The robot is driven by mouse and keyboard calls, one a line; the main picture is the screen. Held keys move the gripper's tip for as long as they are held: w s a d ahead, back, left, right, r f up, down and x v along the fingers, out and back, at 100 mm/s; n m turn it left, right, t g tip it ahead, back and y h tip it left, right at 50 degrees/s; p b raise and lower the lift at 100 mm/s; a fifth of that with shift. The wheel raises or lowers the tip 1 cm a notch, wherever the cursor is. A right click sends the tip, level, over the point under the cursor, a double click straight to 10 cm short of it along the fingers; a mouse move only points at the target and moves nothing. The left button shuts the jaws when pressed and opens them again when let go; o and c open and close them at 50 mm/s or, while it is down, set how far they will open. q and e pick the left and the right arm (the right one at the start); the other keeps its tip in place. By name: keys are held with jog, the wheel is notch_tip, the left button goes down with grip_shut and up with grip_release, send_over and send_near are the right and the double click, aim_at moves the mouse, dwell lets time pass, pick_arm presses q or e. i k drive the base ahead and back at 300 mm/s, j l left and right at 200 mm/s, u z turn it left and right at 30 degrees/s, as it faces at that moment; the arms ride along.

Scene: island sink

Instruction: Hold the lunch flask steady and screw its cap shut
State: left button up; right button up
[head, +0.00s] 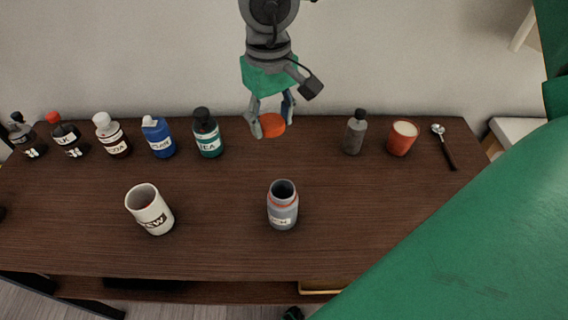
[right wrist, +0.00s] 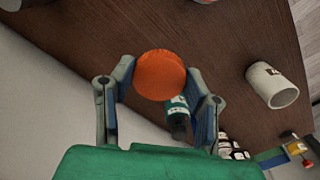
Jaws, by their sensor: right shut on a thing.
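The lunch flask (head: 283,213) is grey-blue with an orange ring near its neck and a pale label. It stands upright and uncapped on the dark wooden table, right of the white mug, with its mouth showing dark. My right gripper (head: 272,121) is shut on the round orange cap (head: 270,126), above the table's far edge, beyond the flask and apart from it. In the right wrist view the cap (right wrist: 160,75) sits between the two fingertips. The flask cannot be made out there. My left gripper is not in view, and nothing grips the flask.
A white mug (head: 150,210) stands left of the flask. Several bottles line the back left, the green one (head: 207,133) nearest my right gripper. A grey bottle (head: 355,132), red cup (head: 402,138) and spoon (head: 445,147) are back right. Table around the flask is clear.

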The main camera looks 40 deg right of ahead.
aim_at(283, 205)
jog(key=k+l, duration=0.95)
jog(key=l+u, duration=0.05)
jog(key=l, duration=0.05)
